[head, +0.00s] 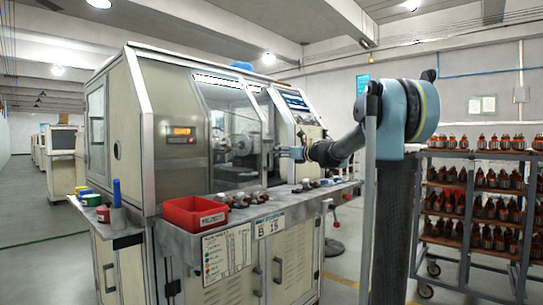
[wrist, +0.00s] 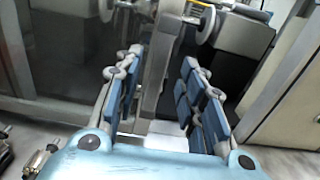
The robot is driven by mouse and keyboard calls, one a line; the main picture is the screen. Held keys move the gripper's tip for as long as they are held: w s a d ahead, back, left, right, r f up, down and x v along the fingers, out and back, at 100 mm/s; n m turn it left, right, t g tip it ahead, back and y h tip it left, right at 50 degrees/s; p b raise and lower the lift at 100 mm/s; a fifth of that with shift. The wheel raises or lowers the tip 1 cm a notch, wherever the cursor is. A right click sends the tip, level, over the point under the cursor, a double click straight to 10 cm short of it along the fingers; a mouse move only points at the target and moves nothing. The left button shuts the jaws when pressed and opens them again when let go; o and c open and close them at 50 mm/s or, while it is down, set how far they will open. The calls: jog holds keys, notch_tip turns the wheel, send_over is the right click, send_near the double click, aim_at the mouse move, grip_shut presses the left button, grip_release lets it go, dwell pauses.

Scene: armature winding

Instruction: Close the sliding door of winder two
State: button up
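The winder (head: 140,110) fills the left middle of the head view. Its sliding door (head: 222,95) is a clear panel in a pale metal frame. A gap shows right of the door's frame, so it stands at least partly open. My gripper (head: 288,153) is at the winder's front, near the right edge of the door. In the wrist view my gripper (wrist: 157,75) is open, its blue-padded fingers apart. A grey upright bar (wrist: 160,55), seemingly part of the door's frame or handle, lies between the fingers. I cannot tell whether the fingers touch it.
A ledge (head: 165,235) along the winder's front carries a red bin (head: 195,214) and several small armatures. A rack (head: 480,155) of armatures stands at the right. Round discs (wrist: 203,25) show inside the winder.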

jog(key=shift+x, duration=2.45)
jog(key=shift+c, duration=0.6)
grip_shut()
